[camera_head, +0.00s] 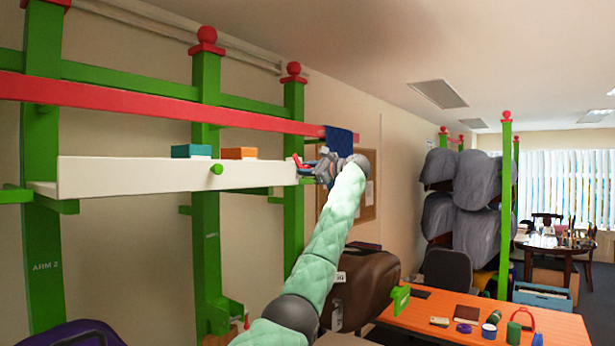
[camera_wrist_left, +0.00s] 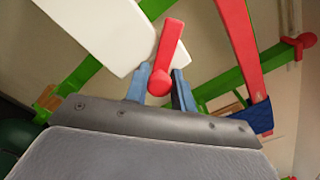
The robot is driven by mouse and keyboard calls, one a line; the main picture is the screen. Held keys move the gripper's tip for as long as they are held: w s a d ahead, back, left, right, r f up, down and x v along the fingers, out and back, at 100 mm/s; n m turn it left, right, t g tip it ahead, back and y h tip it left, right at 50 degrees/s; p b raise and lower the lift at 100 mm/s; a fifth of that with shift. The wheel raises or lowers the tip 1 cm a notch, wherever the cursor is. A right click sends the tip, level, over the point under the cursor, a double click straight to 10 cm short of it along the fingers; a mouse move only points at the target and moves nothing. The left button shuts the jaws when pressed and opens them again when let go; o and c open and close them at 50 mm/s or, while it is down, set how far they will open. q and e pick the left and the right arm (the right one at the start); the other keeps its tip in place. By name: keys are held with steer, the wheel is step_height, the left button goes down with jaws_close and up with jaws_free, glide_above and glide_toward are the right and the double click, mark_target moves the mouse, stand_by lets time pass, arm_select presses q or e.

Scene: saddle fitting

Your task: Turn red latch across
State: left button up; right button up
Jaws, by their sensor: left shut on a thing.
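The red latch (camera_wrist_left: 167,48) shows close up in the left wrist view, between the two blue-grey fingers of my left gripper (camera_wrist_left: 161,84). The gripper is shut on it near its round end, and its bar points away from the palm. In the head view the red latch (camera_head: 298,161) shows as a small red piece at the right end of the white board (camera_head: 130,178). My left gripper (camera_head: 308,169) is there, at the end of my green padded arm, and partly hides the latch. My right gripper does not show.
A red rail (camera_head: 150,104) runs above the board, with a dark blue cloth (camera_head: 340,140) at its end. A brown saddle (camera_head: 362,290) and an orange table (camera_head: 470,318) with small items stand below right.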

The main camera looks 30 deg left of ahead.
arm_select(q)
steer(key=n+b, duration=0.2)
steer(key=n, duration=0.3)
steer(key=shift+n, duration=0.3)
steer(key=n+b, duration=0.1)
steer(key=n, duration=0.2)
steer(key=shift+f, duration=0.1)
steer(key=shift+n+b, duration=0.3)
steer(key=shift+n, duration=0.4)
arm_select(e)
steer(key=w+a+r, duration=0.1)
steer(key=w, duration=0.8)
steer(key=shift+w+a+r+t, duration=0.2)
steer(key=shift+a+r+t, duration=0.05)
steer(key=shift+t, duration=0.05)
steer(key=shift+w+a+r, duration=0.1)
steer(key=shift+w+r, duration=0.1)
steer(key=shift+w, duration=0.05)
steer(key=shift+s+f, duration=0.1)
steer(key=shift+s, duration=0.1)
arm_select(q)
steer(key=o, duration=0.9)
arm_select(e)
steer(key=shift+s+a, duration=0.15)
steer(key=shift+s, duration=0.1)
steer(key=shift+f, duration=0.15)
